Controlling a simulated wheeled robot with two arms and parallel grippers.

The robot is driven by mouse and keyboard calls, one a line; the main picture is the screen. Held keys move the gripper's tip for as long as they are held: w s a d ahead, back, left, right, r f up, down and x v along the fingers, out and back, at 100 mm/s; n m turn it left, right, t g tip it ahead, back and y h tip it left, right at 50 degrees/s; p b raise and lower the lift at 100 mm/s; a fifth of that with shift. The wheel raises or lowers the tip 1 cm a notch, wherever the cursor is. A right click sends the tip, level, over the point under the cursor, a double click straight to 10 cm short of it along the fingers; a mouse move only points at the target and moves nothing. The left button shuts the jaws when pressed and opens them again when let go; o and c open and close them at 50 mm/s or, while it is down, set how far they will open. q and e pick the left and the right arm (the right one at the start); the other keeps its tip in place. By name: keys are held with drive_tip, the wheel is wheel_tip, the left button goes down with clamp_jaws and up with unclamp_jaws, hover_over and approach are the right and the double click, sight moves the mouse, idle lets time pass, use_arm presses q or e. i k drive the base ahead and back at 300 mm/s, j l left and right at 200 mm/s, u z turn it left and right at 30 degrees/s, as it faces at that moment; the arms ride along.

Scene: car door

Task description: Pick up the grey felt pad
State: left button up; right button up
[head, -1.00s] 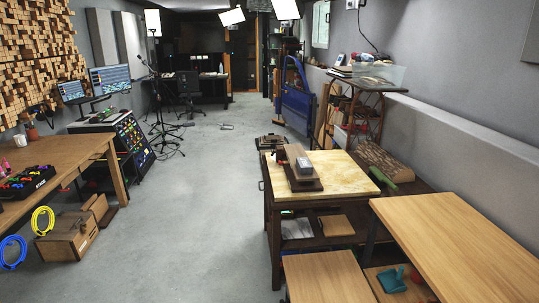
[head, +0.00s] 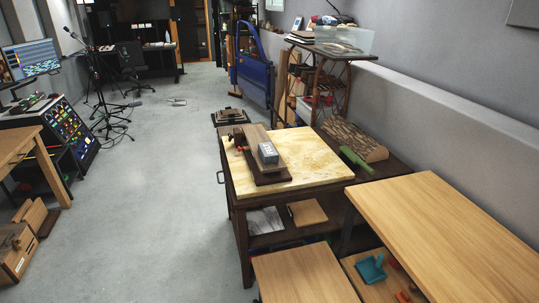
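A small grey block (head: 268,153) with pale marks on its side rests on a dark wooden vise-like stand (head: 272,178) on the cream-topped workbench (head: 315,165). A flat grey sheet (head: 264,221) lies on the shelf under that bench, partly shaded. Either could be the grey felt pad; I cannot tell which at this size. Neither of my grippers is in view, and nothing touches these things.
A wooden table (head: 450,230) and a lower wooden top (head: 303,277) stand at the front right. A blue car door (head: 253,62) stands beyond the bench. A wooden desk (head: 25,150) is at left. The grey floor (head: 150,200) between is clear.

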sight(268, 154)
drive_tip(key=i+j+u, duration=0.4)
drive_tip(key=i+u, duration=0.45)
drive_tip(key=i+j+z, duration=0.15)
drive_tip(key=i, duration=0.35)
drive_tip(key=i+j+z, duration=0.15)
drive_tip(key=i, duration=0.3)
